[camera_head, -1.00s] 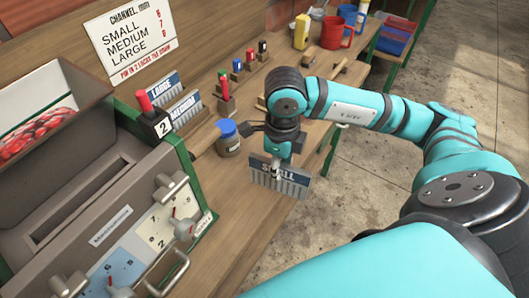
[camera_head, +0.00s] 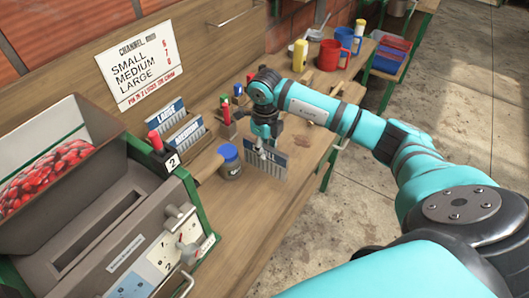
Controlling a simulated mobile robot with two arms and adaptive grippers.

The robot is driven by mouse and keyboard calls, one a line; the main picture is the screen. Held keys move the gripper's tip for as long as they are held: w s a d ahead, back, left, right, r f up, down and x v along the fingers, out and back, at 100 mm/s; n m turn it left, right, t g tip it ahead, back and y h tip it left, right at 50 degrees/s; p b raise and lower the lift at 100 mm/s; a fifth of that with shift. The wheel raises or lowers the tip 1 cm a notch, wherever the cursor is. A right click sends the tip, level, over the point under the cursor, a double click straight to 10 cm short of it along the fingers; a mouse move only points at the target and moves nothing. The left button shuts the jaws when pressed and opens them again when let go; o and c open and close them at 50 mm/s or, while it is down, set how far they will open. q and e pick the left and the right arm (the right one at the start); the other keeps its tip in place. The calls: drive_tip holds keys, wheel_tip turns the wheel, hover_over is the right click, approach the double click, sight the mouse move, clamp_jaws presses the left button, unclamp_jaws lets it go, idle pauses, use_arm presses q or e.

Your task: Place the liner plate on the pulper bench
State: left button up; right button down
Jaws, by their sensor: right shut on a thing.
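The SMALL liner plate (camera_head: 270,168) is a grey ribbed plate with a dark blue label strip, held upright. My right gripper (camera_head: 261,147) is shut on its top edge and hides part of the label. The plate is over the pulper bench (camera_head: 240,211), to the right of a blue-lidded jar (camera_head: 230,162). I cannot tell whether its lower edge touches the wood. The LARGE plate (camera_head: 171,114) and MEDIUM plate (camera_head: 189,135) stand in a rack at the back left. My left gripper is not in view.
The grey pulper (camera_head: 128,244), with red cherries (camera_head: 45,175) in its hopper, fills the left side. Small coloured-top pegs stand behind my right gripper. A yellow bottle (camera_head: 300,55), red mug (camera_head: 328,54) and blue mug (camera_head: 345,39) stand farther along. The bench front is clear.

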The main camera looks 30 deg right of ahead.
drive_tip(key=shift+w+f+p, duration=0.2)
drive_tip(key=shift+p, duration=0.15)
wheel_tip(320, 180, down, 2)
drive_tip(key=shift+f+p, duration=0.2)
drive_tip(key=shift+p, duration=0.45)
drive_tip(key=shift+f, duration=0.3)
drive_tip(key=shift+f, duration=0.1)
drive_tip(key=shift+f, duration=0.15)
drive_tip(key=c, duration=1.3)
unclamp_jaws()
drive_tip(key=shift+o, duration=0.2)
